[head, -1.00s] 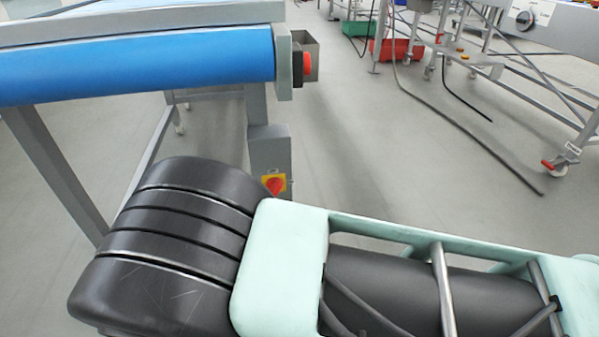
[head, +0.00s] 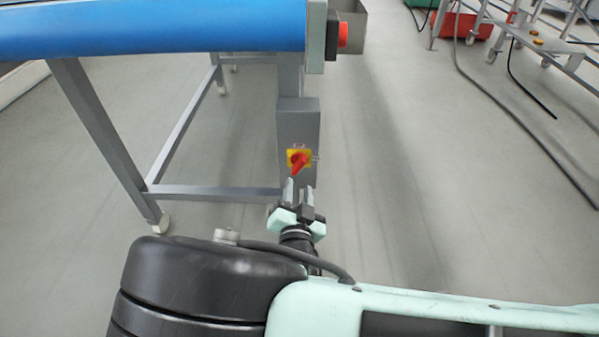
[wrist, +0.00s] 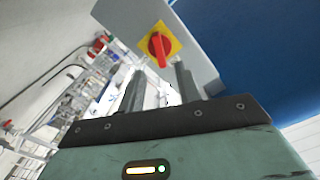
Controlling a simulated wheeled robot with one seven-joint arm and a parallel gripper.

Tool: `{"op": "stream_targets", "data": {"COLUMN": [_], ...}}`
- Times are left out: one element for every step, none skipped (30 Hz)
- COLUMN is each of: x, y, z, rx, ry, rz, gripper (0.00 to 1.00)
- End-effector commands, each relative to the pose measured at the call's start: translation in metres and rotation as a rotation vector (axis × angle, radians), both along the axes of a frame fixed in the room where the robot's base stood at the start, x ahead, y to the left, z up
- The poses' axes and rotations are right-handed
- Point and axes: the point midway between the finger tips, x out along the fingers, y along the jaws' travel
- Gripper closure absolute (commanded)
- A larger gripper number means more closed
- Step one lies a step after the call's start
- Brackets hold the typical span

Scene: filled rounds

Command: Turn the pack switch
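The pack switch (head: 299,160) is a red rotary handle on a yellow plate, on the front of a grey box (head: 298,119) under the end of the blue conveyor. In the wrist view the red handle (wrist: 158,48) shows just beyond my fingertips, with its pointer end toward the gap between them. My gripper (head: 298,190) is just below the switch in the head view. In the wrist view its two fingers (wrist: 158,83) stand apart with nothing between them. The fingers look clear of the handle, though the exact distance is hard to tell.
The blue conveyor belt (head: 150,33) runs above, with a red button (head: 343,34) at its end. A grey frame leg (head: 110,140) stands left of the box. The floor to the right is open, with a dark hose (head: 510,115) and a red crate (head: 462,24) farther off.

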Motion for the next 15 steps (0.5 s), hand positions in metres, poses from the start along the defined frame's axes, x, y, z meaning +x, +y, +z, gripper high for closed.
{"op": "stream_targets", "data": {"x": [0.011, 0.017, 0.025, 0.031, 0.036, 0.043, 0.047, 0.052, 0.057, 0.060, 0.063, 0.066, 0.068, 0.070, 0.071], "y": [-0.001, -0.001, -0.001, -0.002, -0.002, -0.002, -0.002, -0.002, -0.002, -0.002, -0.003, -0.003, -0.003, -0.002, -0.002], "z": [-0.002, -0.002, -0.002, -0.002, -0.002, -0.002, -0.002, -0.001, -0.001, -0.002, -0.001, -0.001, -0.001, -0.001, -0.001], "rx": [0.001, 0.000, 0.000, 0.001, 0.001, 0.000, 0.000, 0.001, 0.001, 0.001, 0.001, 0.000, 0.000, 0.000, 0.000], "ry": [-0.001, -0.003, 0.000, -0.001, -0.002, 0.000, -0.001, -0.002, -0.001, 0.000, 0.000, -0.001, -0.001, -0.001, 0.000], "rz": [-0.002, -0.002, -0.001, -0.002, -0.002, -0.001, -0.001, -0.001, -0.001, -0.001, -0.001, -0.001, -0.001, 0.001, 0.000], "gripper": [0.66, 0.66, 0.66, 0.66, 0.66, 0.66, 0.66, 0.66, 0.66, 0.66, 0.66, 0.66, 0.66, 0.66, 0.66]}}
